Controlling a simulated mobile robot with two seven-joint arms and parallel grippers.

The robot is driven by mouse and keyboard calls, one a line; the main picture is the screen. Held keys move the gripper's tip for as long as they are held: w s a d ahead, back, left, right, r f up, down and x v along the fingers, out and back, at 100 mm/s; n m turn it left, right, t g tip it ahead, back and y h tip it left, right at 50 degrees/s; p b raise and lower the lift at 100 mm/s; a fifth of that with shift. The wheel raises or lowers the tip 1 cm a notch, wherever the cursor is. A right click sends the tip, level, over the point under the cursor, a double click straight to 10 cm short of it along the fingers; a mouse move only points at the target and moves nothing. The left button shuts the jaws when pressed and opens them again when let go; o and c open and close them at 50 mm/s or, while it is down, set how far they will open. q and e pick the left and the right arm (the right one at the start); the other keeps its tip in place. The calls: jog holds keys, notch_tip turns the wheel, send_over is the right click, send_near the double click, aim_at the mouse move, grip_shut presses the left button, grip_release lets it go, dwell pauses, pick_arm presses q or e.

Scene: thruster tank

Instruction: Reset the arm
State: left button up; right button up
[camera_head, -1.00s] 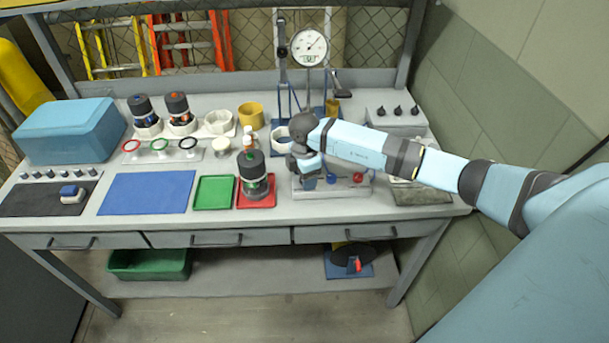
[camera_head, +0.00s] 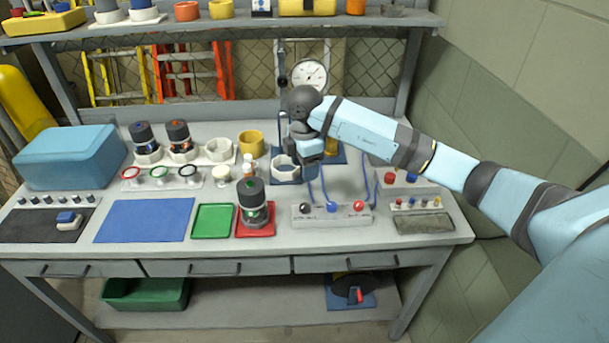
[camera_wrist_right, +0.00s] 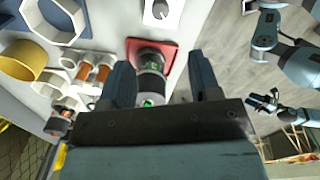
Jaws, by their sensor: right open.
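My right arm reaches in from the right in the head view. Its gripper (camera_head: 308,172) is above the back middle of the bench, in front of the gauge stand and near a white octagonal ring holder (camera_head: 284,168). In the right wrist view the two dark blue fingers (camera_wrist_right: 162,82) are spread apart with nothing between them. A dark thruster (camera_head: 253,205) stands upright on a red tray (camera_head: 268,230); it shows beyond the fingers in the wrist view (camera_wrist_right: 150,75), apart from them. My left arm is outside the head view; what seems its gripper (camera_wrist_right: 265,102) is small at the wrist view's right.
A dial gauge (camera_head: 309,76) stands behind the gripper. A control box (camera_head: 345,220) with cables is at the front. Two more thrusters (camera_head: 178,138), a yellow cup (camera_head: 251,143) and a blue toolbox (camera_head: 70,157) are left. The blue mat (camera_head: 145,220) and green tray (camera_head: 213,222) are bare.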

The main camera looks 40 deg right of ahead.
dwell(0.5)
jog(key=s+a+f+n+g+y+p, duration=0.1)
jog(key=s+a+f+n+y, duration=0.15)
jog(key=a+y, duration=0.4)
jog(key=s+a+f+n+y+p, duration=0.1)
jog(key=s+a+f+n+y, duration=0.2)
jog(key=a, duration=0.7)
jog(key=s+a+r+m+t+y+p, duration=0.1)
jog(key=s+a+r+t+y, duration=0.1)
jog(key=s+a+r+y, duration=0.15)
jog(key=s+a+r+t+y+p, duration=0.1)
jog(key=s+a+r+t+y, duration=0.15)
jog(key=a+y, duration=0.25)
jog(key=s+d+f+m+t+h+p, duration=0.2)
jog(key=s+d+f+m+t+h, duration=0.1)
jog(key=s+f+m+h, duration=0.4)
jog(key=s+d+f+m+t+h+p, duration=0.1)
jog(key=s+d+f+m+t+h, duration=0.3)
jog(key=s+f+m+h, duration=0.3)
notch_tip(320, 180, down, 4)
jog(key=s+d+m, duration=0.1)
jog(key=m, duration=0.2)
jog(key=shift+s+r+h+p, duration=0.2)
jog(key=shift+s+h+p, duration=0.05)
jog(key=shift+h+p, duration=0.15)
